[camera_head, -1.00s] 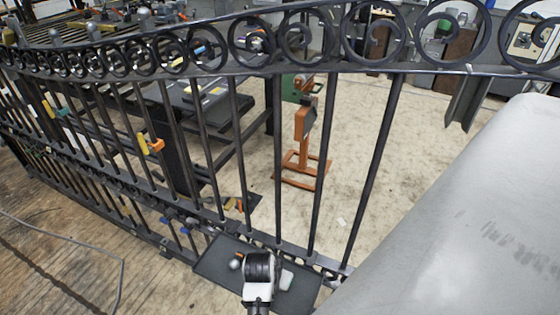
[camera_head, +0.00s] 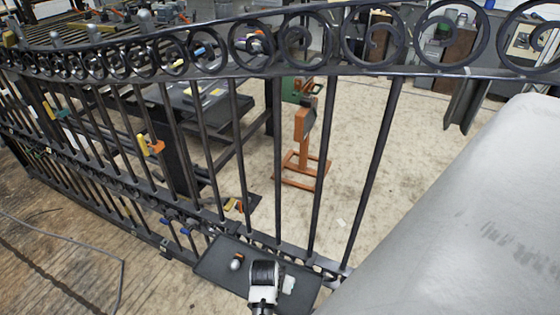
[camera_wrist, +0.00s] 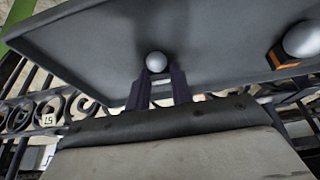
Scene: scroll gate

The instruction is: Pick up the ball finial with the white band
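In the wrist view a smooth grey ball (camera_wrist: 156,62) stands at the tips of my gripper's two dark fingers, centred between them. My gripper (camera_wrist: 160,76) is open, with a finger on each side of the ball and no clear grip. A second ball finial (camera_wrist: 302,40) with an orange band stands to the right. In the head view that finial (camera_head: 237,262) is left of my gripper (camera_head: 264,283), whose fingers are hidden there.
The finials stand on a dark, rimmed tray (camera_head: 214,264) at the foot of the black iron gate (camera_head: 318,170). The gate's bars rise close behind it. A large grey surface (camera_head: 460,220) fills the right side. An orange stand (camera_head: 301,160) is beyond the bars.

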